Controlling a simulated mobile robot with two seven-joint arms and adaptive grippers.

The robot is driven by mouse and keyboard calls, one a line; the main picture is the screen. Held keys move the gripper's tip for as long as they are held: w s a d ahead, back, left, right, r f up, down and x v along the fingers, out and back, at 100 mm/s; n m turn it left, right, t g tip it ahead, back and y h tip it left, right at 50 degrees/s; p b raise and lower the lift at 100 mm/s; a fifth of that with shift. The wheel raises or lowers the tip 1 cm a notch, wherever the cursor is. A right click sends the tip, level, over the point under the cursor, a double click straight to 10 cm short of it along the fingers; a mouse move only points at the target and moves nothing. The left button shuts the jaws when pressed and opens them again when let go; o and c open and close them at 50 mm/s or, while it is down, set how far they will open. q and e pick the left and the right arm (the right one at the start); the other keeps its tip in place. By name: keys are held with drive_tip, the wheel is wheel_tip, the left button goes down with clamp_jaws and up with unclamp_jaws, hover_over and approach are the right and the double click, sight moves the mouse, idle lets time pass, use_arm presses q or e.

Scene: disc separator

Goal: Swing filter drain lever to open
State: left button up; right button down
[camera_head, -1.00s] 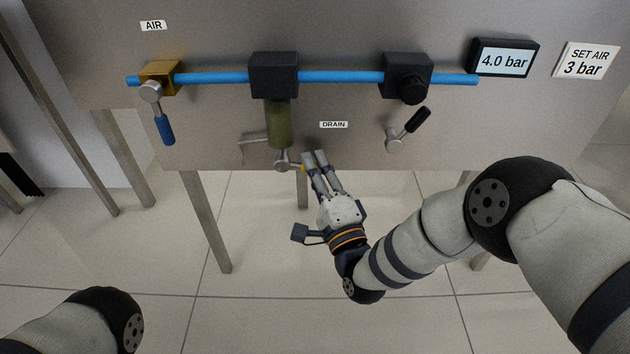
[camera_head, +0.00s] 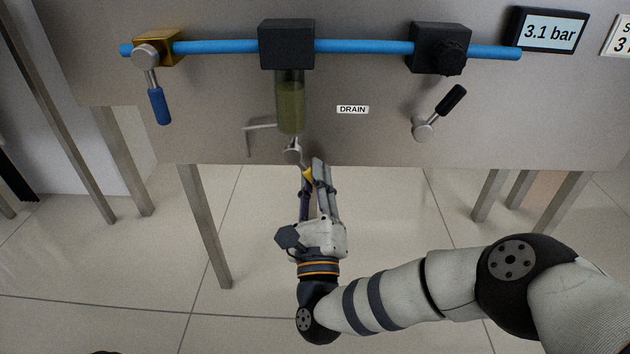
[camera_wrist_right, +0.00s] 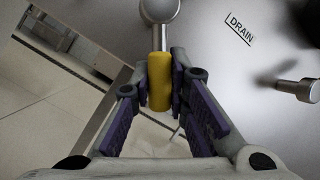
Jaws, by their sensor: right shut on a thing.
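The filter bowl (camera_head: 290,112) hangs under a black block on the blue pipe, with olive liquid in it. Below it is the drain valve's round metal pivot (camera_head: 292,156). The drain lever's yellow handle (camera_head: 307,173) points down and slightly right from the pivot. In the right wrist view the yellow handle (camera_wrist_right: 160,85) sits between both fingers, its metal stem leading up to the pivot. My right gripper (camera_head: 315,170) is shut on the handle from below; it also shows in the right wrist view (camera_wrist_right: 161,72). My left gripper is out of view.
A blue-handled air valve (camera_head: 158,103) is at left. A black-handled valve lever (camera_head: 450,100) and a black regulator (camera_head: 440,50) are at right. The display (camera_head: 548,33) reads 3.1 bar. A bent metal rod (camera_head: 260,127) is left of the bowl. Open floor lies below the panel.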

drive_tip(key=shift+a+f+m+h, duration=0.25)
drive_tip(key=shift+m+h, duration=0.15)
drive_tip(key=shift+m, duration=0.2)
drive_tip(key=shift+r+b, duration=0.1)
drive_tip(key=shift+b, duration=0.2)
drive_tip(key=c, duration=1.5)
unclamp_jaws()
drive_tip(key=shift+a, duration=0.1)
drive_tip(key=shift+c, duration=0.2)
drive_tip(key=v, duration=1.2)
